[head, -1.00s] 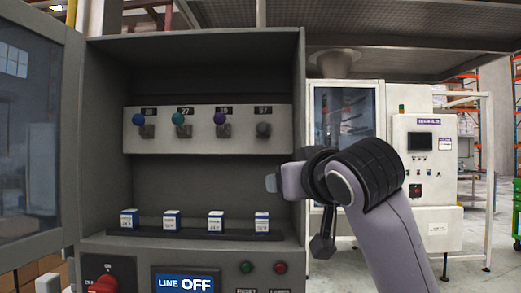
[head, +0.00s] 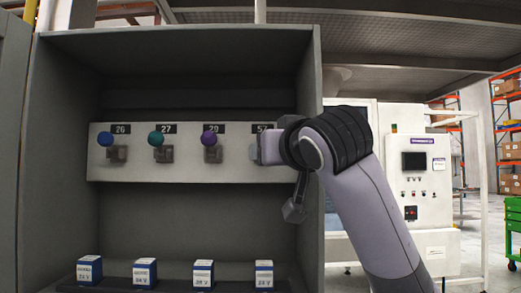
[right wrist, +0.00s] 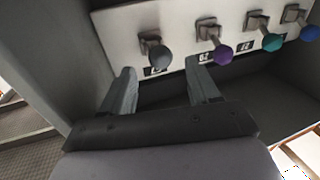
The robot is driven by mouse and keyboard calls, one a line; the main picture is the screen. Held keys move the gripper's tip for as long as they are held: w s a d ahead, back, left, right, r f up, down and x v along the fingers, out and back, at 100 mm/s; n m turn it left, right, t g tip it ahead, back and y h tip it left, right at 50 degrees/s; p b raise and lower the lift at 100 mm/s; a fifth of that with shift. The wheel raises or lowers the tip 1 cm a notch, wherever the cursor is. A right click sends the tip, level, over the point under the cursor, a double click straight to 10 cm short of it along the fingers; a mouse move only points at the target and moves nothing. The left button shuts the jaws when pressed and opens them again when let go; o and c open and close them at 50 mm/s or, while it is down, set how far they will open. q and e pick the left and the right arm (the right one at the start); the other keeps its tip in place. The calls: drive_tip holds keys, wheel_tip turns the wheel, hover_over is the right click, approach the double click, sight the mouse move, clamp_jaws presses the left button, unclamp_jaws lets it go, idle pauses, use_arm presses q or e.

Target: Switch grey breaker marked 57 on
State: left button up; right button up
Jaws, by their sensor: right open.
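The grey breaker knob (right wrist: 159,53) shows in the right wrist view on its square base, at the end of a row on a pale panel (head: 225,172). In the head view the right gripper (head: 268,146) is in front of the panel's right end. Contact with the knob cannot be told. My left gripper is not in view.
Purple (head: 209,139), teal (head: 156,138) and blue (head: 105,139) breakers stand left of it. Several small labelled boxes (head: 203,273) stand on a ledge below. The cabinet's right wall (head: 310,130) is close to my right wrist. The space between panel and ledge is clear.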

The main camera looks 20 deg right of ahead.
drive_tip(key=w+p, duration=0.2)
drive_tip(key=w, duration=0.6)
drive_tip(key=c, duration=1)
